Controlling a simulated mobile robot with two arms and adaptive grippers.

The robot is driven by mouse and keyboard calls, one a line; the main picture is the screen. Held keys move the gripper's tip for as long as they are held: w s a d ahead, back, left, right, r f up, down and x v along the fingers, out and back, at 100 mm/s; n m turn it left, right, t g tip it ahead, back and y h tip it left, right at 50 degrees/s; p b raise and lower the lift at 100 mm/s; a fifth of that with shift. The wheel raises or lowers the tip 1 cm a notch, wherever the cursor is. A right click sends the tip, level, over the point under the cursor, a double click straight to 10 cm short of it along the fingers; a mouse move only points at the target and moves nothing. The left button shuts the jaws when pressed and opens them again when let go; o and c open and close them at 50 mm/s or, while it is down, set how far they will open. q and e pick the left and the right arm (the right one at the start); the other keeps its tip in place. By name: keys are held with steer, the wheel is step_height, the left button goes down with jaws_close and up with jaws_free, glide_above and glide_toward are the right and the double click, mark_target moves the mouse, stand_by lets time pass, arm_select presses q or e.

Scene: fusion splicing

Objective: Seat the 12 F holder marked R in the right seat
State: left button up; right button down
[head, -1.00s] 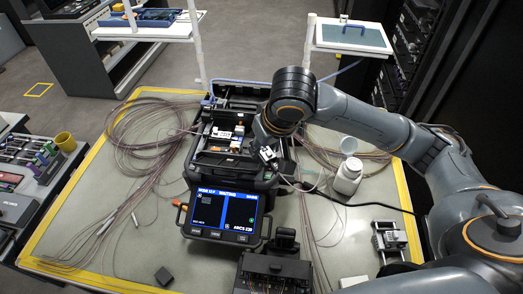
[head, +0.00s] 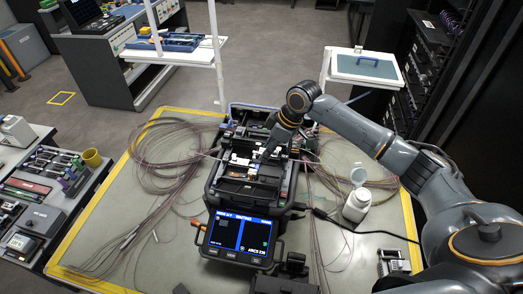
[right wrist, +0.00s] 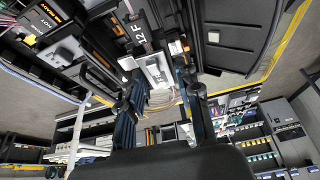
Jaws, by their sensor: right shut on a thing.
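The splicer (head: 292,208) stands open on the work table, its lit screen (head: 238,237) facing the front. My right gripper (head: 266,153) is over the splicer's middle, right of a small white part (head: 240,160) there. The gripper is shut on this holder. I cannot tell whether the holder touches its seat, as the gripper hides that spot in the head view. My left gripper is not in view.
A white bottle (head: 356,206) stands right of the splicer. Coiled fibres (head: 165,150) lie on the table's left. The table's left front is mostly clear.

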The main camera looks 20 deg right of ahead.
steer(key=shift+w+d+f+n, duration=0.15)
steer(key=shift+w+d+n, duration=0.15)
steer(key=shift+d, duration=0.25)
steer(key=shift+f, duration=0.1)
steer(key=b, duration=0.5)
glide_above(265, 170)
steer(key=d, duration=0.1)
steer(key=f, duration=0.5)
steer(key=shift+s+d, duration=0.1)
steer(key=shift+s, duration=0.3)
steer(key=shift+f+b, duration=0.3)
steer(key=shift+f, duration=0.7)
steer(key=shift+p, duration=0.35)
steer(key=c, duration=0.8)
jaws_free()
steer(key=shift+f, duration=0.1)
steer(key=shift+c, duration=0.2)
